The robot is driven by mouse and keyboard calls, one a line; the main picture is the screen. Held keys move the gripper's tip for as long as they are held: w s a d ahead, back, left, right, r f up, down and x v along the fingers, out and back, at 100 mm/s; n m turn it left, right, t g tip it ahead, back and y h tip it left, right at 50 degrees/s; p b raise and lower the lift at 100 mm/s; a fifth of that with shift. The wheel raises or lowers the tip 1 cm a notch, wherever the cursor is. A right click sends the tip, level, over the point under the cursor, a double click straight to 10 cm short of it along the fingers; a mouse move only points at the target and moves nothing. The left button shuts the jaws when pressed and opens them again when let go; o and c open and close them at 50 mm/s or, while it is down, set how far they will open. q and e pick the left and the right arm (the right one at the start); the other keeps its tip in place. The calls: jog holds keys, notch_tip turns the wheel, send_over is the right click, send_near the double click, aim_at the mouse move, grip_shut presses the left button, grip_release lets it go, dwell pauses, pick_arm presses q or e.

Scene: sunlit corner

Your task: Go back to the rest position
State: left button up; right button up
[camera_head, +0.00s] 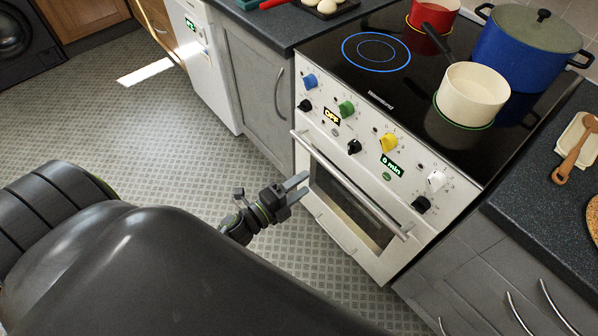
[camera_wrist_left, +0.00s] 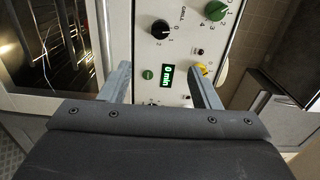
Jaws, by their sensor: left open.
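My left gripper (camera_head: 297,190) is open and empty in front of the white oven (camera_head: 320,215), in the middle of the head view. Its two fingers (camera_wrist_left: 160,82) stand apart in the left wrist view, with the oven's control panel (camera_wrist_left: 180,50) behind them. I cannot tell whether the fingertips touch the oven. My right gripper is not in view.
The oven door handle (camera_head: 350,185) juts out close to my left gripper. A cream pot (camera_head: 472,95), a red pot (camera_head: 430,40) and a blue pot (camera_head: 520,60) are on the black hob (camera_head: 400,85). Open tiled floor (camera_head: 150,125) lies to the left.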

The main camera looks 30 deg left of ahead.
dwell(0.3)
pick_arm(q)
jog(key=s+a+f+n+g+y, duration=0.25)
jog(key=s+f+n, duration=0.2)
jog(key=f, duration=0.35)
jog(key=s+a+f+n+g+y, duration=0.25)
jog(key=s+f+n, duration=0.2)
jog(key=f, duration=0.45)
jog(key=s+a+f+n+g+y, duration=0.25)
jog(key=s+f+n, duration=0.2)
jog(key=f, duration=0.35)
jog(key=s+f+n+g, duration=0.4)
jog(key=s+f, duration=0.2)
jog(key=s, duration=0.5)
jog(key=s+f+n+g, duration=0.4)
jog(key=s+f+n, duration=0.1)
jog(key=s, duration=0.6)
jog(key=shift+f, duration=0.4)
